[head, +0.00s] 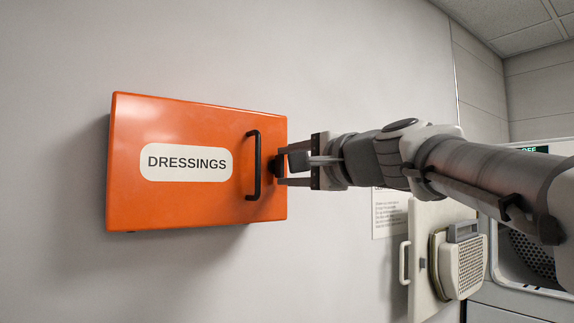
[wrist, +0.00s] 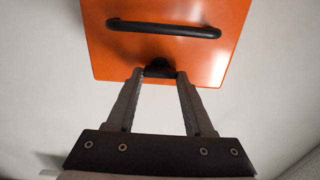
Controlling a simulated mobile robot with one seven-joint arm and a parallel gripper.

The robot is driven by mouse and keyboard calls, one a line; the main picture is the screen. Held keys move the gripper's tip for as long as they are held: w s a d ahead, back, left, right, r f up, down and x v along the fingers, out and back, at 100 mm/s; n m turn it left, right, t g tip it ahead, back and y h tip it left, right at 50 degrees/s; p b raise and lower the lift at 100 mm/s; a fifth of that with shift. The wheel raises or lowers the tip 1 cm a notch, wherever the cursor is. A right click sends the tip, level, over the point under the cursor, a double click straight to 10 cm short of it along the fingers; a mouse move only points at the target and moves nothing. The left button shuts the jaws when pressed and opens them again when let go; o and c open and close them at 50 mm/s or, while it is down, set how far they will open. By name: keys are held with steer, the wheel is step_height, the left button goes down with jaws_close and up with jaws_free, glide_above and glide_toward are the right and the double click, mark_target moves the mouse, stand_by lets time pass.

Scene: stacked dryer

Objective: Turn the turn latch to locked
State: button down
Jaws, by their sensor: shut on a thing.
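An orange wall cabinet (head: 185,198) labelled "DRESSINGS" hangs on the wall at the left of the head view, its door closed. The black turn latch (head: 276,165) sits at the door's right edge, beside the black bar handle (head: 254,165). My gripper (head: 284,166) reaches in from the right, and its fingers are at the latch. In the wrist view the latch (wrist: 160,69) lies between the two fingertips (wrist: 159,76), and my gripper is shut on it. The fingers partly hide the latch, and I cannot tell its exact turn angle.
The bar handle also shows in the wrist view (wrist: 163,28), just beyond the latch. At the lower right are a pale open door with a vent (head: 460,262) and a machine with a perforated drum (head: 530,250). A paper notice (head: 386,213) is on the wall below my arm.

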stand_by(0.3)
steer(key=shift+c, duration=1.4)
jaws_free()
steer(key=b+v, duration=0.2)
steer(key=v, duration=1.5)
steer(key=shift+d, duration=0.2)
steer(key=shift+s+f, duration=0.1)
steer(key=shift+s, duration=0.05)
